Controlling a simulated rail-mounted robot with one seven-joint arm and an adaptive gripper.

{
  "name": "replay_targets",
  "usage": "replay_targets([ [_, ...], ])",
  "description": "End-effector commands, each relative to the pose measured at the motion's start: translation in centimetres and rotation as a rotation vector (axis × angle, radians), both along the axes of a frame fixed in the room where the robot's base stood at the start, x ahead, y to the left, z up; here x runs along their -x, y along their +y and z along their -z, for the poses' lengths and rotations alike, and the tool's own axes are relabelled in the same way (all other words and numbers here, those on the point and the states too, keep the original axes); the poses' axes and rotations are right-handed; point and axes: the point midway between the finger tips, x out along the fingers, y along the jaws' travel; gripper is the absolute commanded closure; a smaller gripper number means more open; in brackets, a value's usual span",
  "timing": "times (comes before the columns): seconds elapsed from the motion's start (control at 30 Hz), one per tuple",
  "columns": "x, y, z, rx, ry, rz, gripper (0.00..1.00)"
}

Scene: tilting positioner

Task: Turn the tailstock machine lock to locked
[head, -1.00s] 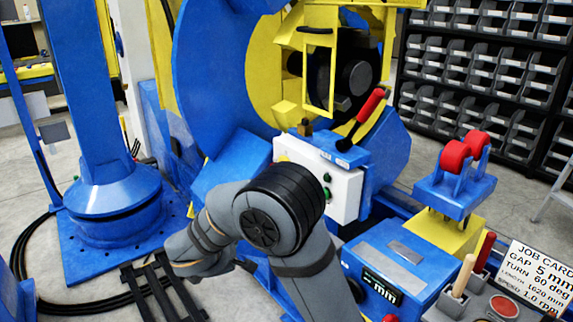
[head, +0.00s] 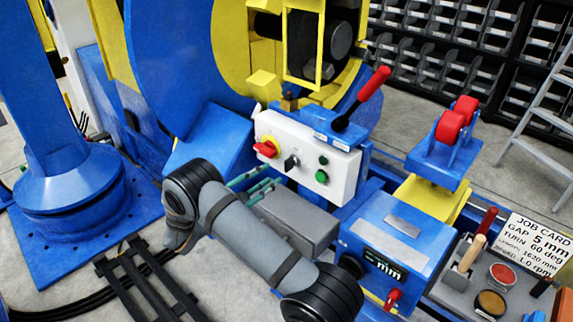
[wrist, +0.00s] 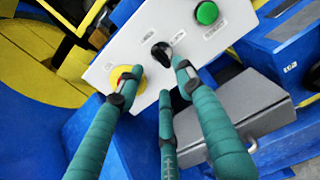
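Which of these is the machine lock, I cannot read. My gripper (head: 268,183) is in front of the box, its teal fingers pointing towards the panel. In the wrist view my gripper (wrist: 157,85) is open, with three spread fingers. The black selector (wrist: 161,53) shows between the upper fingertips. The left finger partly covers the red-and-yellow switch (wrist: 136,80). Whether any finger touches the panel, I cannot tell.
A lever with a red grip (head: 372,87) stands above the box. A grey box (head: 290,222) lies below the panel. A blue unit with a display (head: 395,235) and red rollers (head: 457,120) stand at the right. The yellow-and-blue positioner (head: 185,70) rises behind.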

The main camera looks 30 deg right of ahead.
Motion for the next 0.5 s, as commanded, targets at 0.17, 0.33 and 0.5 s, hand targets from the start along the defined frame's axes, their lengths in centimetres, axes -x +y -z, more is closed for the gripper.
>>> replay_targets([
  [0.17,-1.0,-3.4,0.0,-0.001,-0.001,0.006,0.64],
  [0.33,-2.1,-6.1,0.0,-0.002,-0.002,0.003,0.64],
  [0.5,-2.9,-7.8,0.0,-0.002,0.0,0.001,0.64],
])
